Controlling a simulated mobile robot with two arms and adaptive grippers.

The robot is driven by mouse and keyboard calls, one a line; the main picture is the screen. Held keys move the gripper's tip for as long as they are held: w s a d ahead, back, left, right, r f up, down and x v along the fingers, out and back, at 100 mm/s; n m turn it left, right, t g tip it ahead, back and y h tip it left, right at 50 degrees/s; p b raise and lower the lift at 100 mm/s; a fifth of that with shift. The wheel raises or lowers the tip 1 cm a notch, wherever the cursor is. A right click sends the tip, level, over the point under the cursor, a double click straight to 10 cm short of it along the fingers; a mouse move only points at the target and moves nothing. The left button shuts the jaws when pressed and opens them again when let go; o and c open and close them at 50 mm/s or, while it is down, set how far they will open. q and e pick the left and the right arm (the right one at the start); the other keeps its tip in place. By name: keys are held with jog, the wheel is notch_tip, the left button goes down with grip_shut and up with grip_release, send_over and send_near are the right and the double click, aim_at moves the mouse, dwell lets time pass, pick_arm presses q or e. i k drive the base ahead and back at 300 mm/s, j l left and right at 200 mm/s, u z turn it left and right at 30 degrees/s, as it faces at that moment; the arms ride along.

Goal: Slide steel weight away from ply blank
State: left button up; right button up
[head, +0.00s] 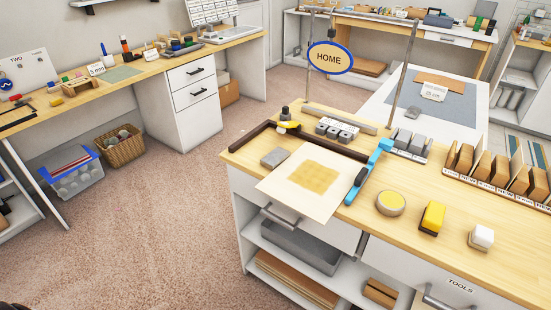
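The ply blank appears to be the pale square sheet (340,170) on the near bench, with a tan patch (315,176) in its middle. Its near corner reaches past the bench's front edge. The steel weight appears to be the flat grey block (274,158) at the sheet's left edge. I cannot tell whether it touches the sheet or rests slightly on it. Neither of my grippers shows in the head view.
A dark L-shaped fence (262,138) runs behind the sheet. A blue bar tool (378,158) lies along its right side. Carpet left of the bench is clear.

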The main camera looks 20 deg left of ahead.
aim_at(271, 161)
jog(key=j+z, duration=0.45)
jog(key=j, duration=0.25)
jog(key=k+j+z, duration=0.1)
jog(key=j+z, duration=0.35)
jog(key=j, duration=0.2)
